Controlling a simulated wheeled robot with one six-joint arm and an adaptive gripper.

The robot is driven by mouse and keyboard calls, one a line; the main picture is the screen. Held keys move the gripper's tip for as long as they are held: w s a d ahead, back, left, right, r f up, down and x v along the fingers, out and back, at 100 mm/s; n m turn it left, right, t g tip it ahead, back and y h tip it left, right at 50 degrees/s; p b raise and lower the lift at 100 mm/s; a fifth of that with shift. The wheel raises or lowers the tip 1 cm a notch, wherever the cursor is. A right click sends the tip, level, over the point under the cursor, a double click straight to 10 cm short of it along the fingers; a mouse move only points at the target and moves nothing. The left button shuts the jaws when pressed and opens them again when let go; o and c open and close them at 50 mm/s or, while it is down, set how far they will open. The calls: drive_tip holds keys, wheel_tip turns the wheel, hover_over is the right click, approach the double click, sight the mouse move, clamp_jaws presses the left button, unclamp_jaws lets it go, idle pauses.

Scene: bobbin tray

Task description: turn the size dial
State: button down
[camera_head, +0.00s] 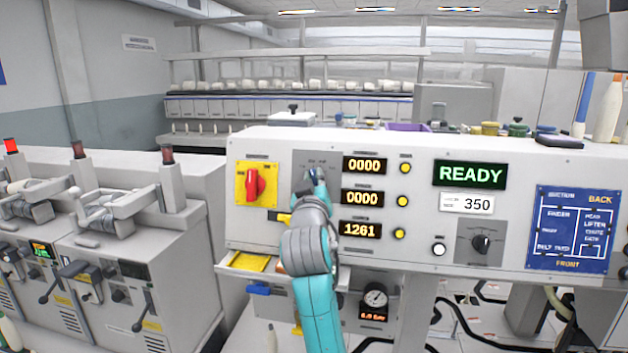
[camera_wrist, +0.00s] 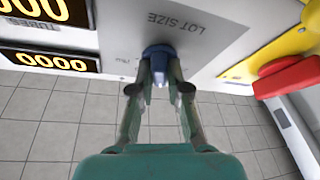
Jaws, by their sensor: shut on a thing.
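The size dial is a dark blue knob (camera_wrist: 157,50) on a grey plate lettered "LOT SIZE" (camera_wrist: 175,20), which reads upside down in the wrist view. My gripper (camera_wrist: 160,72) has its two fingers closed on the sides of this knob. In the head view my gripper (camera_head: 314,180) is at the grey plate (camera_head: 302,165) between the red switch and the number displays. There my gripper and arm hide most of the knob and some of the plate's markings. The knob's exact setting cannot be read.
A red rotary switch (camera_head: 256,184) on a yellow plate is close on the left. Number displays (camera_head: 364,166) with yellow buttons (camera_head: 405,168) are close on the right. Another black knob (camera_head: 481,243) sits farther right. An open drawer (camera_head: 248,262) juts out below.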

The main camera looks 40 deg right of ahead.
idle(0.3)
drive_tip(key=c, duration=1.1)
unclamp_jaws()
drive_tip(key=shift+c, duration=0.2)
drive_tip(key=v, duration=1.2)
drive_tip(key=shift+f, duration=0.1)
